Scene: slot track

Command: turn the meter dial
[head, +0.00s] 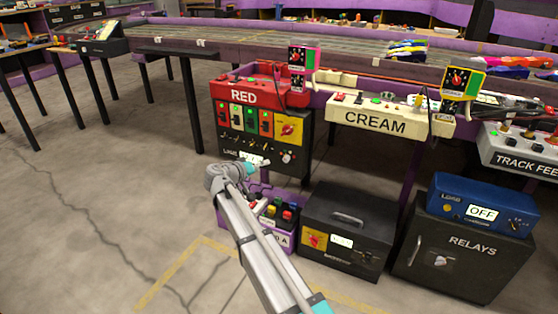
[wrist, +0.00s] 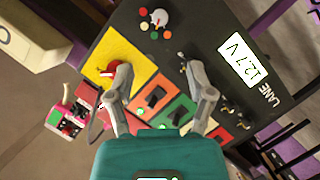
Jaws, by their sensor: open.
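The black lane panel (head: 222,136) stands under the red box. In the wrist view it appears turned, with a lit display (wrist: 245,64) reading 12.7 V. A small pale dial (wrist: 158,18) with a red pointer and coloured dots sits at the panel's upper part in that view; it also shows in the head view (head: 288,156). A larger red knob (wrist: 106,70) sits on a yellow plate. I cannot tell for sure which is the meter dial. My gripper (wrist: 157,70) is open and empty before the panel, its left fingertip overlapping the red knob's edge. Contact cannot be told.
Coloured switch plates (wrist: 157,97) lie between and below my fingers in the wrist view. A red box (head: 262,92) is above the panel. The purple button box (head: 280,240) and a black box (head: 345,222) stand below. Open floor (head: 110,220) lies to the left.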

